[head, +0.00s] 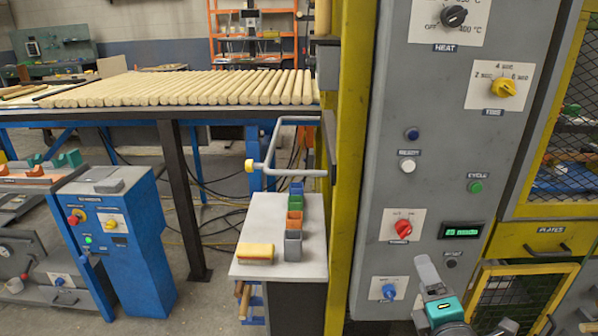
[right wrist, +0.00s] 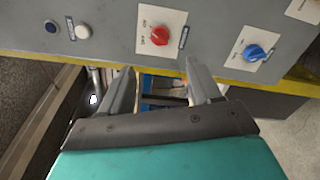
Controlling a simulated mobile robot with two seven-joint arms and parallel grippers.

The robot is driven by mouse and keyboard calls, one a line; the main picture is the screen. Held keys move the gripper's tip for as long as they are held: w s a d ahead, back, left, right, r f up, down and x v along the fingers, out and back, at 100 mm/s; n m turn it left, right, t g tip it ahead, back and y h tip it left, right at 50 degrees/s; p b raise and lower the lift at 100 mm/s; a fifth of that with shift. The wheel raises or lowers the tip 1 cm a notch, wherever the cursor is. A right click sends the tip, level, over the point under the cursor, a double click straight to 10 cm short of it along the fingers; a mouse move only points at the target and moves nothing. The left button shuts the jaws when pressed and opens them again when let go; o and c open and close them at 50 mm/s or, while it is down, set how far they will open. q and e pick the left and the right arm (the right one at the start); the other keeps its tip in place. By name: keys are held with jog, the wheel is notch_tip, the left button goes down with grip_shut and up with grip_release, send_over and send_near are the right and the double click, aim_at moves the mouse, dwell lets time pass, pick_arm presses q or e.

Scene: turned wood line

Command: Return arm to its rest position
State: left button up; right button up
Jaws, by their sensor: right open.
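My right gripper (head: 440,292), with a teal body and grey fingers, is low in the head view in front of the grey control panel (head: 375,165). In the right wrist view the gripper (right wrist: 160,82) has its two fingers apart, with nothing between them. The panel's red knob (right wrist: 160,35) and blue knob (right wrist: 254,52) show beyond the fingertips. In the head view the red knob (head: 403,229) and blue knob (head: 389,292) are left of the gripper, apart from it. My left gripper is not in view.
A yellow post (head: 350,150) stands left of the panel. A small grey table (head: 262,220) holds coloured bins (head: 294,222) and a yellow block (head: 255,253). A yellow-framed mesh cage (head: 515,295) stands close at the right. Wooden rods (head: 190,90) lie on a rack behind.

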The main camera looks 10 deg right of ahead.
jog(key=s+a+f+m+g+y, duration=0.3)
jog(key=s+a+f+m, duration=0.3)
jog(key=a+f+m, duration=0.1)
jog(key=s+a+f+m+g+y, duration=0.3)
jog(key=s+a+f+m, duration=0.3)
jog(key=f+m, duration=0.3)
notch_tip(320, 180, down, 2)
jog(key=shift+s+a+f+m+g, duration=0.2)
jog(key=shift+s+a+m+g, duration=0.15)
jog(key=shift+a, duration=0.45)
dwell(0.5)
